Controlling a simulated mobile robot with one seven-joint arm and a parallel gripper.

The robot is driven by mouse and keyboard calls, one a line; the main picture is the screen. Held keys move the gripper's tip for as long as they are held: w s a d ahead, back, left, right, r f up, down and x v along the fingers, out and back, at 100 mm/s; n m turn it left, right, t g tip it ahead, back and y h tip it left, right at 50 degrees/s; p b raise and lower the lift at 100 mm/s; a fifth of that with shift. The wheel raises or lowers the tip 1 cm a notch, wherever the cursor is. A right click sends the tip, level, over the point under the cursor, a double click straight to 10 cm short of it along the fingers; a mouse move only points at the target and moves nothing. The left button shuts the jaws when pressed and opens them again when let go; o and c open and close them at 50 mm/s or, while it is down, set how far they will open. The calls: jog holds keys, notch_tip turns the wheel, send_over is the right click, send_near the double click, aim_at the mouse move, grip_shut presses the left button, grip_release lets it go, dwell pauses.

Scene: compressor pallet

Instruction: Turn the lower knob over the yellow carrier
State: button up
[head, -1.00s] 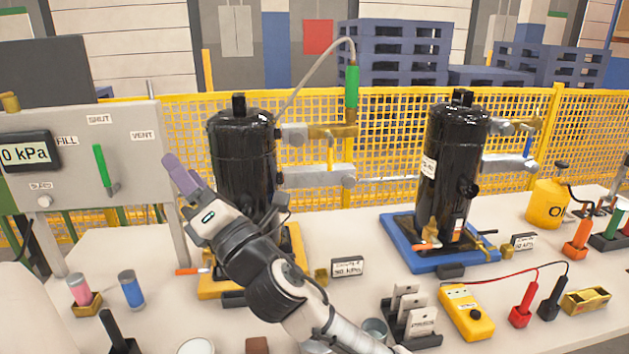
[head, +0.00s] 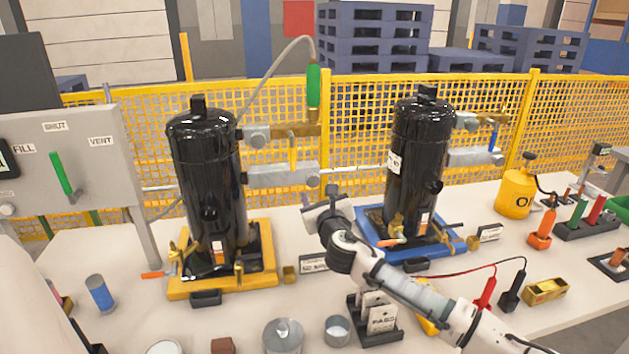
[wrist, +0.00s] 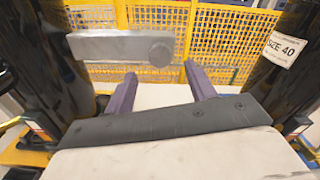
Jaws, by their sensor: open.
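The yellow carrier (head: 250,274) stands left of centre in the head view and bears a black compressor (head: 207,190). A grey lower bar (head: 275,174) juts right from the compressor, with a round grey lower knob (head: 313,179) near its right end. In the wrist view the knob (wrist: 160,52) shows ahead, its face towards me. My gripper (head: 333,190) is open and empty, close below and right of the knob in the head view. In the wrist view its fingertips (wrist: 159,84) are spread below the knob, with no visible contact.
Above is the upper knob (head: 258,138) with brass fittings and a hose to a green handle (head: 313,85). At right, a second black compressor (head: 414,165) stands on a blue carrier (head: 370,222). A yellow mesh fence (head: 350,130) runs behind. Cans and cards stand in front.

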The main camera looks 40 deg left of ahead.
aim_at(313, 182)
jog(key=p+x, duration=0.1)
jog(key=x, duration=0.5)
jog(key=c, duration=1)
jog(key=shift+o, duration=0.2)
